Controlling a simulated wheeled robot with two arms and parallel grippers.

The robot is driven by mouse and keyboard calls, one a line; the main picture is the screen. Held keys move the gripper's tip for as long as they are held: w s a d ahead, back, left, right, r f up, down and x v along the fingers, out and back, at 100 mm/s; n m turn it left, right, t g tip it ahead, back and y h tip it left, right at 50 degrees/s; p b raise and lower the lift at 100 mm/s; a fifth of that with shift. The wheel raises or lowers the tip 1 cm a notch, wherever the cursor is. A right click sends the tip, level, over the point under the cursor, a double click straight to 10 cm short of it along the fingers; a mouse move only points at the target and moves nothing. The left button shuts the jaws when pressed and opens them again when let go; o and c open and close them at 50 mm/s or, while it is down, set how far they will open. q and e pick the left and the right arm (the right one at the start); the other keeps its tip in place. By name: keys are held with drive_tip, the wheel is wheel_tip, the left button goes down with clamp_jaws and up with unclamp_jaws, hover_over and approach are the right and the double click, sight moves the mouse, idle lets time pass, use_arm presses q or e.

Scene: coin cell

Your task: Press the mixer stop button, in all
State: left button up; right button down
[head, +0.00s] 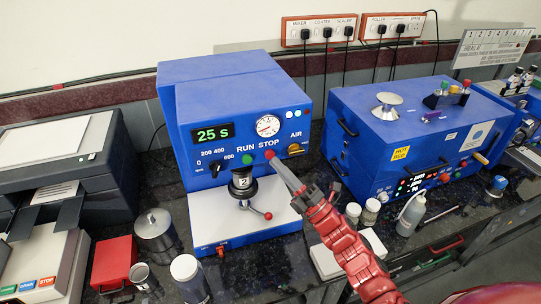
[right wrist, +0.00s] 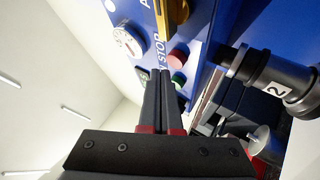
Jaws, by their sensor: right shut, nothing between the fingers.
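A blue machine (head: 180,97) carries a green "25 S" display (head: 213,133), a RUN label with a green button (head: 247,160) and a STOP label with a red button (head: 269,154). My right gripper (head: 273,160) is shut and empty, its narrow tips right by the red stop button in the head view. In the right wrist view the shut fingers (right wrist: 162,73) point at the panel, with the red button (right wrist: 178,58) and green button (right wrist: 178,80) just beyond and right of the tips. I cannot tell whether the tips touch the button. My left gripper is not in view.
A black knob head (head: 241,183) and a red-tipped lever (head: 267,215) stand below the panel. A second blue machine (head: 372,150) is at the right. Jars and a bottle (head: 411,215) stand right of my arm.

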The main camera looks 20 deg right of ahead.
idle(0.8)
drive_tip(key=shift+w+b, duration=0.45)
drive_tip(key=shift+b, duration=0.1)
drive_tip(key=shift+w+b, duration=0.4)
drive_tip(key=shift+b, duration=0.1)
idle(0.5)
idle(0.3)
drive_tip(key=shift+s, duration=0.85)
